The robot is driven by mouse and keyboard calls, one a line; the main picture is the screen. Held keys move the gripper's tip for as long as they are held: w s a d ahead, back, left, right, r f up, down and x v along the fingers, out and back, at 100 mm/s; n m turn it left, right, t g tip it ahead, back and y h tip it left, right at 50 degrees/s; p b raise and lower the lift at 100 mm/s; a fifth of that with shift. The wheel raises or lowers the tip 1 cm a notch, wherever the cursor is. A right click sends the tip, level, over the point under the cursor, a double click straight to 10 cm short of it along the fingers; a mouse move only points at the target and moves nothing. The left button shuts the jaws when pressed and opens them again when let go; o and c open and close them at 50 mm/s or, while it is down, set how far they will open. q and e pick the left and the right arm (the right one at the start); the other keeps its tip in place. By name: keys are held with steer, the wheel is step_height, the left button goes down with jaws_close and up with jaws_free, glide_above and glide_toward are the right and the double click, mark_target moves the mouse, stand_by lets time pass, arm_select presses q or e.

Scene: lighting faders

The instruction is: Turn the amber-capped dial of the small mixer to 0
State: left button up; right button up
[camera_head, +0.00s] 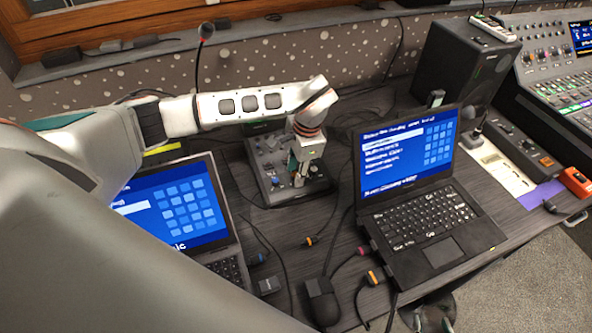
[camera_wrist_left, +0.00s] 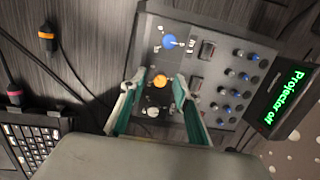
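The small mixer (camera_head: 275,195) is a grey panel between the two laptops in the head view. In the left wrist view the mixer (camera_wrist_left: 180,62) shows an amber-capped dial (camera_wrist_left: 160,80) between a blue-capped knob (camera_wrist_left: 169,41) and a pale knob (camera_wrist_left: 153,112). My left gripper (camera_head: 296,176) reaches down over the mixer. In the wrist view its teal-padded fingers (camera_wrist_left: 156,82) are open, one on each side of the amber dial, with gaps showing. The dial's scale is not readable. My right gripper (camera_head: 432,318) seems partly visible at the bottom edge, below the table; its fingers are unclear.
A small display (camera_wrist_left: 284,96) reads "Projector off" beside several small knobs. Laptops stand left (camera_head: 176,205) and right (camera_head: 425,215) of the mixer. Cables and a black mouse (camera_head: 322,300) lie in front. A gooseneck microphone (camera_head: 205,31) and a speaker (camera_head: 462,65) stand behind.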

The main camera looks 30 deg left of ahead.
arm_select(q)
step_height(320, 180, up, 12)
steer(key=d, duration=0.1)
steer(key=shift+d, duration=0.4)
steer(key=shift+f, duration=0.1)
stand_by(0.4)
